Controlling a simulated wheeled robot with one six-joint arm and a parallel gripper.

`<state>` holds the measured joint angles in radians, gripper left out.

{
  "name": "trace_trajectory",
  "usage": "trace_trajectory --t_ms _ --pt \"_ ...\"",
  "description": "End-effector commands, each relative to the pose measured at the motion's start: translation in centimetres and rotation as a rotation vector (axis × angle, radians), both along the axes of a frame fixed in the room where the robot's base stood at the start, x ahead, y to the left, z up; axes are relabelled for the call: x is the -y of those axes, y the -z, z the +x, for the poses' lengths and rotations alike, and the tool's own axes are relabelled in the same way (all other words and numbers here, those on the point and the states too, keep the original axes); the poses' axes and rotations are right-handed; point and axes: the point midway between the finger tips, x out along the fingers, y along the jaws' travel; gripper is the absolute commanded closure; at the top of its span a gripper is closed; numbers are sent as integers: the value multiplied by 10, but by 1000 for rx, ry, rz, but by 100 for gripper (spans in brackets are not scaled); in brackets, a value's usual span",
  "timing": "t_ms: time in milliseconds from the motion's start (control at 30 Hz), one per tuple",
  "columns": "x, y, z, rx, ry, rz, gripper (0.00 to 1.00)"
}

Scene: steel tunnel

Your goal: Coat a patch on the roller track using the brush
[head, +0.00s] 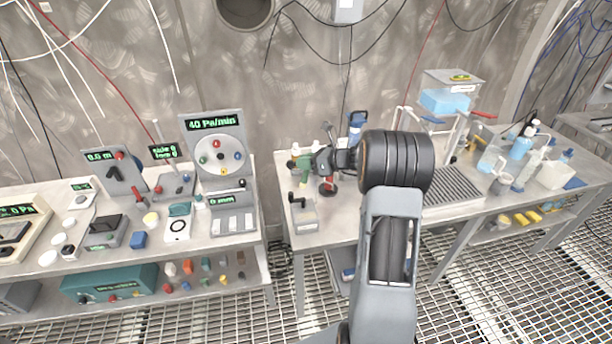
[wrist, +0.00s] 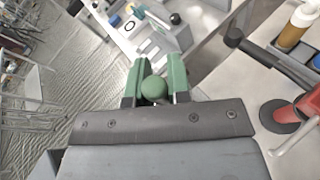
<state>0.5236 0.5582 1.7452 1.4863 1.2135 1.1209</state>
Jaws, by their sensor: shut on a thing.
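My gripper (head: 300,163) is over the left end of the right-hand bench (head: 345,228). In the wrist view its green fingers (wrist: 154,82) are shut on a rounded green end (wrist: 153,89), seemingly the brush's handle. The bristles are hidden, so I cannot confirm that it is the brush. A ribbed grey bed (head: 455,185), which looks like the roller track, lies on the same bench to the right of my arm. My gripper is well apart from it. My arm hides part of the bench between them.
A grey box with a black knob (head: 303,214) stands at the bench's front left. A red stand with a dark base (wrist: 288,115) is close right of my gripper. Several bottles and beakers (head: 520,147) crowd the right end. A gap separates the left bench (head: 225,255), full of instruments.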

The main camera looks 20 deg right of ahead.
Motion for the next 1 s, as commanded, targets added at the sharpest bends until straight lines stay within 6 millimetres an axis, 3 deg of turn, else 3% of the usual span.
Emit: trace_trajectory --t_ms 167,333,533,1000 --pt "-11 -15 -25 20 -1 -83 100" --pt "-17 -8 -49 34 7 -167 100" --pt "-14 7 -50 54 7 -252 100" --pt "-14 49 -50 56 7 -255 100"
